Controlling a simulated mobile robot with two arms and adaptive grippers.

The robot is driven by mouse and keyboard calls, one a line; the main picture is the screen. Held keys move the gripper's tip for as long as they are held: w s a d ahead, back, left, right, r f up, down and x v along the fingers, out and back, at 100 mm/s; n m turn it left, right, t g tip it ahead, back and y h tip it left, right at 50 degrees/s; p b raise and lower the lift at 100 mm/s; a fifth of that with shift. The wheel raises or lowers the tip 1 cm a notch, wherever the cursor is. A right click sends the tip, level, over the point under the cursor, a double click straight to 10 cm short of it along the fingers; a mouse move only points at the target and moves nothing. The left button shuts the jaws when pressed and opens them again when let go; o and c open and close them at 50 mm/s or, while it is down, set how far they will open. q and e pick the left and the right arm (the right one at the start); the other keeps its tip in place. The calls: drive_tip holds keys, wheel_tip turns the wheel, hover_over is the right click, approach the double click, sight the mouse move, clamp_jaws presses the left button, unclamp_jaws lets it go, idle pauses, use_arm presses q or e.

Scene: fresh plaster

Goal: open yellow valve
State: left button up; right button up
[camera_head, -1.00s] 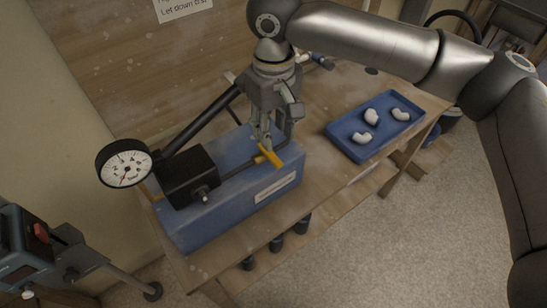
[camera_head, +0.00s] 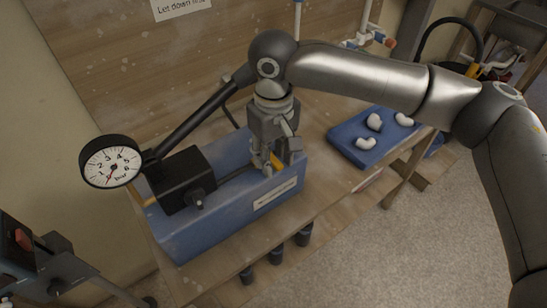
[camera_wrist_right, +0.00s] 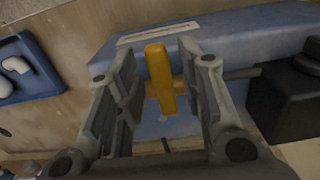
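The yellow valve handle (camera_head: 277,161) sits on a dark pipe at the right end of the blue pump box (camera_head: 225,218). It also shows in the right wrist view (camera_wrist_right: 158,75), upright in the picture. My right gripper (camera_head: 271,165) has come down over it from above. In the wrist view its fingers stand apart, one on each side of the handle, with a visible gap on both sides. The fingers partly hide the handle in the head view. My left gripper does not show.
A round pressure gauge (camera_head: 111,161) and a black block (camera_head: 181,180) are at the box's left, with a long black lever (camera_head: 196,118) behind. A blue tray (camera_head: 351,148) with white pipe elbows lies right on the wooden bench. A paper label hangs on the back board.

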drive_tip(key=shift+c, duration=0.4)
clamp_jaws()
drive_tip(key=n+p, duration=0.1)
drive_tip(key=p, duration=0.1)
drive_tip(key=n+p, duration=0.1)
drive_tip(key=shift+w+d+r+n, duration=0.25)
drive_tip(key=shift+w+d+n, duration=0.05)
drive_tip(key=shift+w+d, duration=0.1)
drive_tip(key=n+p, duration=0.2)
drive_tip(key=shift+w+d+n, duration=0.2)
drive_tip(key=shift+w+n, duration=0.1)
drive_tip(key=shift+w, duration=0.1)
drive_tip(key=shift+w+d+n+p, duration=0.1)
drive_tip(key=shift+w+n+p, duration=0.2)
drive_tip(key=shift+n+p, duration=0.5)
drive_tip(key=shift+w+d+f+n, duration=0.1)
drive_tip(key=shift+w+f+n, duration=0.1)
drive_tip(key=shift+n, duration=0.4)
